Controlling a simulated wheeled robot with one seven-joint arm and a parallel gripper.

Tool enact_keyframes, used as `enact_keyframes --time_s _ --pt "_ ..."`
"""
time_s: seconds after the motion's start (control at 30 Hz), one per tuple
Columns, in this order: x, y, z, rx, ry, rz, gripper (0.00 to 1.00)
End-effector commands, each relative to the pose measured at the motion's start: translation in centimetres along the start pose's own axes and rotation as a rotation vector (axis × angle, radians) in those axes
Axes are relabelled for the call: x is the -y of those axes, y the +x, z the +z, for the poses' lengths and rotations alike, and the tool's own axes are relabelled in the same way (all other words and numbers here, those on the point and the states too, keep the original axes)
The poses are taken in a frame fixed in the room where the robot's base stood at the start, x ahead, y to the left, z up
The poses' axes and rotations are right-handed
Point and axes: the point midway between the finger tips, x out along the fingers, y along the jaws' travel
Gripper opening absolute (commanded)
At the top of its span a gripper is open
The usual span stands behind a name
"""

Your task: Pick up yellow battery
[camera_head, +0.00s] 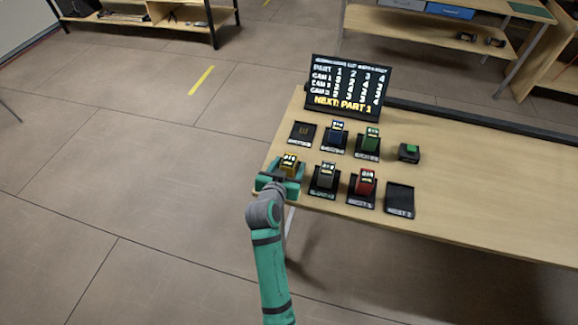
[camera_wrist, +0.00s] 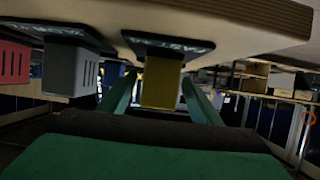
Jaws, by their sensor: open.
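The yellow battery (camera_head: 289,163) stands at the front left corner of the wooden table, in the left of the front row of holders. In the wrist view the yellow battery (camera_wrist: 161,83) appears upside down, between my two fingers. My gripper (camera_head: 283,176) is open around it from the front. The fingers of my gripper (camera_wrist: 158,92) show on both sides of the battery, with a visible gap on each side. The battery's base holder (camera_wrist: 168,44) also shows in the wrist view.
A grey battery (camera_head: 326,176) and a red battery (camera_head: 364,183) stand to the right, then an empty black holder (camera_head: 400,201). Behind are an empty holder (camera_head: 302,133), a blue battery (camera_head: 336,137), a green battery (camera_head: 369,141) and a screen (camera_head: 347,88).

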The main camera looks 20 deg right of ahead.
Motion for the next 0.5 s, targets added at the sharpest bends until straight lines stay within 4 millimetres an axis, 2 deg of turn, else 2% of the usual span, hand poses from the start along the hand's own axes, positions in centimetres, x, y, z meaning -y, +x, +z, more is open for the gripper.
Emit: enact_keyframes --time_s 0.3,0.5 --pt "0.0 0.53 0.01 0.0 0.0 0.0 0.58" --pt "0.0 0.51 0.01 0.0 0.0 0.0 0.1"
